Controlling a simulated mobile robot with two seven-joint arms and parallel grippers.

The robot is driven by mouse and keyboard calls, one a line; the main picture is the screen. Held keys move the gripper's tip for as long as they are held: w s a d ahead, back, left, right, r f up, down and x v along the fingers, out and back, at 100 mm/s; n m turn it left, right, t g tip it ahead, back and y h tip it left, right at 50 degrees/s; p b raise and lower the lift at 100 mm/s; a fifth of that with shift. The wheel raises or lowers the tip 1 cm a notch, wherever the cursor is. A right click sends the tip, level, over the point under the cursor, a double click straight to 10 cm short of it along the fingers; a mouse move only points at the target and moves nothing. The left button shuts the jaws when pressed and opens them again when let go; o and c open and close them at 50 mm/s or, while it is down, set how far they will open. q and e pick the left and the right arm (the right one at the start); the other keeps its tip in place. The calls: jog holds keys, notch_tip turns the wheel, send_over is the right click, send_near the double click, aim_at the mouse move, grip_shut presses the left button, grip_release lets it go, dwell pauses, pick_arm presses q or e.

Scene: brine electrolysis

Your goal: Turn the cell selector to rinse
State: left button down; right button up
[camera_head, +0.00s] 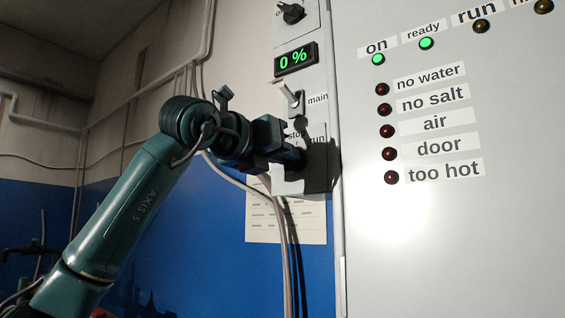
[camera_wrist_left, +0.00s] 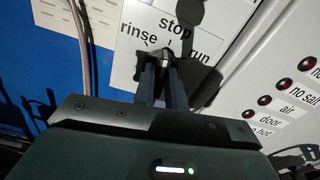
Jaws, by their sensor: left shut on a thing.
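The cell selector is a small dark knob (camera_wrist_left: 166,56) on a white plate (camera_wrist_left: 128,72) marked rinse at left, stop at top and run at right. My left gripper (camera_head: 294,156) reaches it from the left, and its two fingers are shut around the knob, as the left wrist view (camera_wrist_left: 165,82) shows. The fingers hide most of the knob, so I cannot tell for sure which mark it points to. In the head view the gripper covers the knob and the rinse label; stop and run show above it. My right gripper is not in view.
Above the selector are the main lever switch (camera_head: 291,96), a green 0 % display (camera_head: 296,60) and another dark knob (camera_head: 292,13). The grey cabinet (camera_head: 440,240) at right has green on and ready lamps; its warning lamps are dark. Cables and a paper sheet (camera_head: 262,222) hang below.

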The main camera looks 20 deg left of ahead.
pick_arm(q)
jog(key=n+b, duration=0.2)
jog(key=n, duration=0.6)
jog(key=shift+a+b, duration=0.1)
jog(key=shift+b, duration=0.2)
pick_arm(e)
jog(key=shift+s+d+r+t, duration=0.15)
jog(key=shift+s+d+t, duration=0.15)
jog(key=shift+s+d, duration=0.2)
pick_arm(q)
jog(key=shift+n, duration=0.3)
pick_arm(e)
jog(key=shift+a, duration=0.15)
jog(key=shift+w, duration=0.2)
pick_arm(q)
jog(key=c, duration=1.4)
grip_release()
jog(key=shift+c, duration=0.2)
